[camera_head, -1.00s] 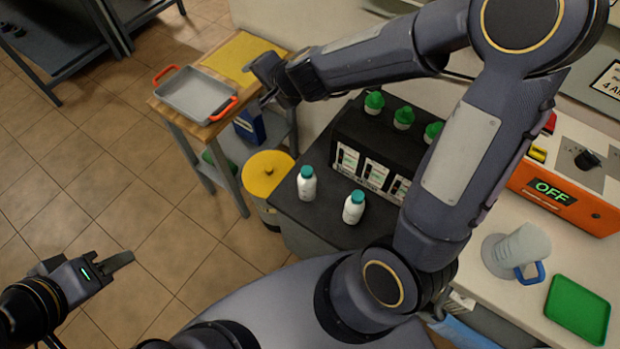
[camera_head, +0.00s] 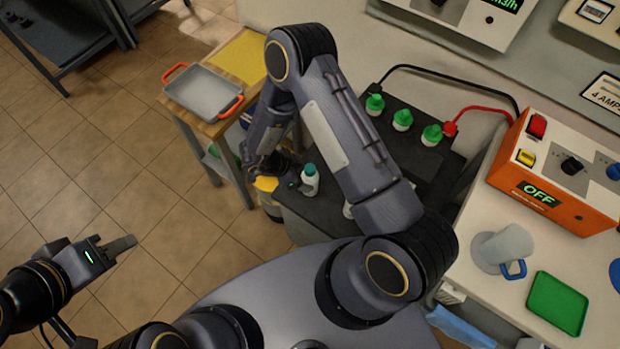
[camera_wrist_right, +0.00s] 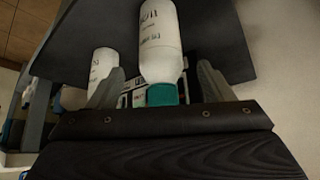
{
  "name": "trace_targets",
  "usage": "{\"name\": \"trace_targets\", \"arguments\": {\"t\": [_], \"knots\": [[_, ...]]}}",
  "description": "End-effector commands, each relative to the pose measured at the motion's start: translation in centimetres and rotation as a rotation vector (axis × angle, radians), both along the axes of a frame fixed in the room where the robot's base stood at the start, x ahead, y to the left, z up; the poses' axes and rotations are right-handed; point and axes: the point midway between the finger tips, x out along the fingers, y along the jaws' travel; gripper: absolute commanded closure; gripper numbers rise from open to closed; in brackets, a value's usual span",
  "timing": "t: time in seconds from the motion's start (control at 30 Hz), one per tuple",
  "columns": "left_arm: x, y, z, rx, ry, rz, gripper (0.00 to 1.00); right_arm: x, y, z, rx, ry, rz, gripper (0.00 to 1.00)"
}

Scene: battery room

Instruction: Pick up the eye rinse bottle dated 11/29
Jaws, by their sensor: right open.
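A white eye rinse bottle with a teal cap (camera_head: 310,180) stands at the left end of the dark battery top. A second white bottle (camera_head: 348,210) is mostly hidden behind my right arm. My right gripper (camera_head: 294,180) is at the left side of the first bottle. In the right wrist view, which looks upside down, its open fingers (camera_wrist_right: 160,72) flank a bottle (camera_wrist_right: 160,42) with the teal cap between them. Another bottle (camera_wrist_right: 103,64) stands to the left there. Dates are not legible. My left gripper (camera_head: 120,245) is over the floor, away from the bottles.
Green-capped cells (camera_head: 402,119) with black and red cables stand behind the bottles. An orange charger (camera_head: 545,190) reading OFF, a jug (camera_head: 503,249) and a green tray (camera_head: 558,303) are on the right counter. A grey tray with orange handles (camera_head: 203,92) sits on the left cart.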

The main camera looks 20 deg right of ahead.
Motion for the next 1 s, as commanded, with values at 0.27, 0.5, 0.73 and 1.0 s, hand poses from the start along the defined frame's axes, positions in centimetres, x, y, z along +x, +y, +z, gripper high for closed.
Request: {"name": "trace_targets", "arguments": {"t": [0.27, 0.5, 0.73, 1.0], "knots": [[0.0, 0.0, 1.1, 0.000, 0.000, 0.000, 0.64, 0.0, -1.9, -2.8, 0.000, 0.001, 0.001, 0.26], [0.0, 0.0, 1.1, 0.000, 0.000, 0.000, 0.64, 0.0, -2.0, -3.0, 0.001, -0.001, 0.001, 0.26], [0.0, 0.0, 1.1, 0.000, 0.000, 0.000, 0.64, 0.0, -2.0, -3.0, 0.001, -0.001, 0.001, 0.56], [0.0, 0.0, 1.1, 0.000, 0.000, 0.000, 0.64, 0.0, -2.0, -2.9, 0.001, -0.002, 0.001, 0.83]]}}
